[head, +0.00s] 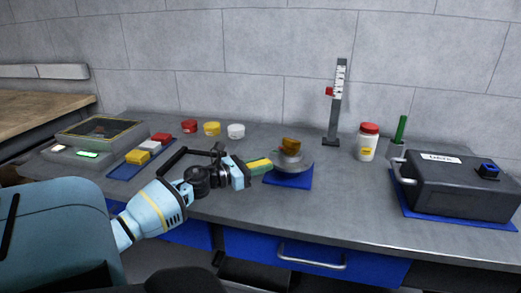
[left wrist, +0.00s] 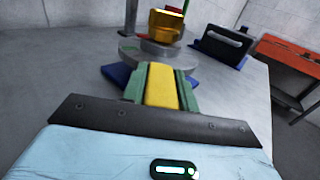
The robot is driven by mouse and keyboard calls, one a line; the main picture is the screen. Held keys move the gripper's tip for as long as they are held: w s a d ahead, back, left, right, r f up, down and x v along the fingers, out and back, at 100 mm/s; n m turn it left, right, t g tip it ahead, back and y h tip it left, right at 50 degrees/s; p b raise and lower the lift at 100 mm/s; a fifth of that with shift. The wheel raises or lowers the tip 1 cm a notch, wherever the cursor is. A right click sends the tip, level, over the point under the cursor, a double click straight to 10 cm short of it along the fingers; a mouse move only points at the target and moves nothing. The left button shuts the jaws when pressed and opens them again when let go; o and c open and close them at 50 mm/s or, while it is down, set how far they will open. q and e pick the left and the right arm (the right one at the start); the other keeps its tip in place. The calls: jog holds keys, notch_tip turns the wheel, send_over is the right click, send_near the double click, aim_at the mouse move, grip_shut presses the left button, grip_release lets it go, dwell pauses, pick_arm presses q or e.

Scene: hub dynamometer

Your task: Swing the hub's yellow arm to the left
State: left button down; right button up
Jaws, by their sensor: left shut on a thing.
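The hub (head: 292,158) is a round grey disc with an amber knob on top, standing on a blue mat (head: 290,181) in the middle of the bench. Its yellow arm (head: 260,165) points left from the hub in the head view. My left gripper (head: 250,169) is shut on the yellow arm. In the left wrist view the green fingers (left wrist: 161,88) lie on both sides of the yellow arm (left wrist: 161,87), and the hub (left wrist: 158,50) is just beyond them. The arm's outer end is hidden by the gripper. My right gripper is not in view.
On the right are a dark case (head: 460,187), a white jar (head: 368,145) and a green stick (head: 401,130). A scale post (head: 337,105) stands behind the hub. Coloured blocks (head: 150,146), round pots (head: 212,129) and a device (head: 95,135) are at left.

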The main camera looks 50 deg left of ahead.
pick_arm(q)
jog(key=shift+r, duration=0.15)
jog(key=c, duration=1.1)
grip_release()
jog(key=shift+w, duration=0.1)
jog(key=shift+s+f, duration=0.2)
jog(key=shift+s, duration=0.35)
jog(key=shift+s+a+r, duration=0.1)
jog(key=shift+s+a, duration=0.1)
jog(key=shift+s, duration=0.9)
jog(key=shift+s+a+f, duration=0.1)
jog(key=shift+s+a, duration=0.1)
jog(key=shift+s, duration=0.95)
jog(key=shift+s+a+r, duration=0.1)
jog(key=shift+s+a, duration=0.1)
jog(key=shift+s, duration=0.9)
